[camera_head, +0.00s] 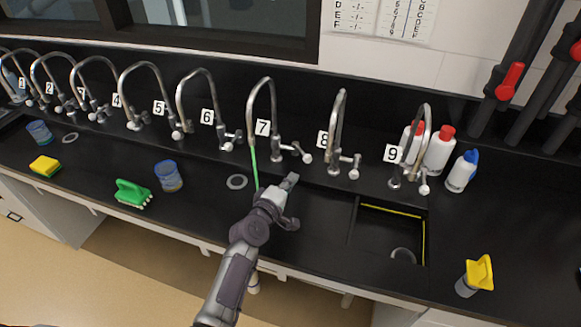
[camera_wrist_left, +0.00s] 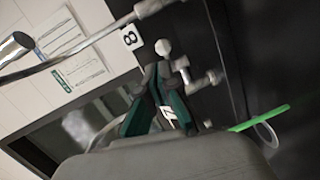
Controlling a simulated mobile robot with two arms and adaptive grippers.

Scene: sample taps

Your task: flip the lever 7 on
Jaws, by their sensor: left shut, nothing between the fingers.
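Tap 7 (camera_head: 262,90) is a tall curved metal tap behind the counter, with its label 7 (camera_head: 262,127) at its back. Its lever (camera_head: 306,158) has a pale round knob and points right and forward. A thin green stream (camera_head: 254,168) runs down from the spout. My left gripper (camera_head: 291,179) is in front of the lever, apart from it in the head view. In the left wrist view, my gripper fingers (camera_wrist_left: 166,75) are close together and empty, with a pale knob (camera_wrist_left: 162,47) just beyond the tips. Contact cannot be told. My right gripper is out of view.
Tap 6 (camera_head: 200,100) stands left of tap 7 and tap 8 (camera_head: 338,130) right. A sink basin (camera_head: 425,240) opens at the right.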

